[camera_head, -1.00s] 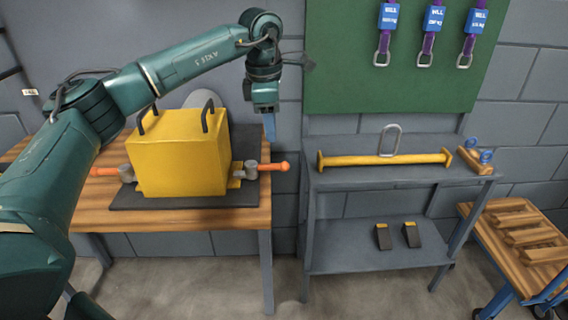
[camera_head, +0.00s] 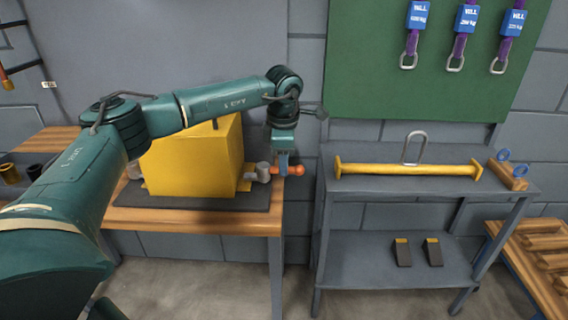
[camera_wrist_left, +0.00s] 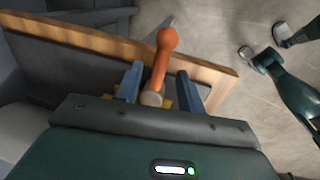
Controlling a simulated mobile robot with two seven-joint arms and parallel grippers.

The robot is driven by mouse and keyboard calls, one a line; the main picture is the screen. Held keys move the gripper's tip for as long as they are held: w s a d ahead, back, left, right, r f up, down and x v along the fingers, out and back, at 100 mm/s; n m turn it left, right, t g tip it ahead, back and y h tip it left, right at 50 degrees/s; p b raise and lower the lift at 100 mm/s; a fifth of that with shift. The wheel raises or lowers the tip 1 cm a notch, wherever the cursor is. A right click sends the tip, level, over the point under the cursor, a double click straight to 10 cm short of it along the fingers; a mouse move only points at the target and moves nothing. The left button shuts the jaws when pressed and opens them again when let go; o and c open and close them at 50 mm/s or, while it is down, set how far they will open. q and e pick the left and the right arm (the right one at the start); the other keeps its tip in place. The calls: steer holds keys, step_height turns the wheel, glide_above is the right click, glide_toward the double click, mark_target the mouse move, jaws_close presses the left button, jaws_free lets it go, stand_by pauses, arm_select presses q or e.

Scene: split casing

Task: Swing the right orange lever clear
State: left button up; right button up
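The right orange lever (camera_head: 297,170) sticks out to the right from a grey clamp (camera_head: 262,172) at the right side of the yellow casing (camera_head: 196,160). My left gripper (camera_head: 283,168) is down at this lever from above. In the left wrist view, the orange lever (camera_wrist_left: 161,58) with its round knob lies between the two blue fingers of my left gripper (camera_wrist_left: 157,84). The fingers are apart, with a gap visible on both sides of the lever. My left arm hides the casing's upper left part.
The casing stands on a dark mat (camera_head: 205,203) on a wooden table (camera_head: 190,220). A grey shelf (camera_head: 340,198) to the right bears a yellow lifting bar (camera_head: 385,169). A green board (camera_head: 385,100) with hanging slings is behind it. A cart stands at the far right.

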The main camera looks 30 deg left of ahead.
arm_select(q)
steer(key=shift+w+f, duration=0.1)
steer(key=shift+f, duration=0.6)
steer(key=shift+c, duration=0.5)
jaws_close()
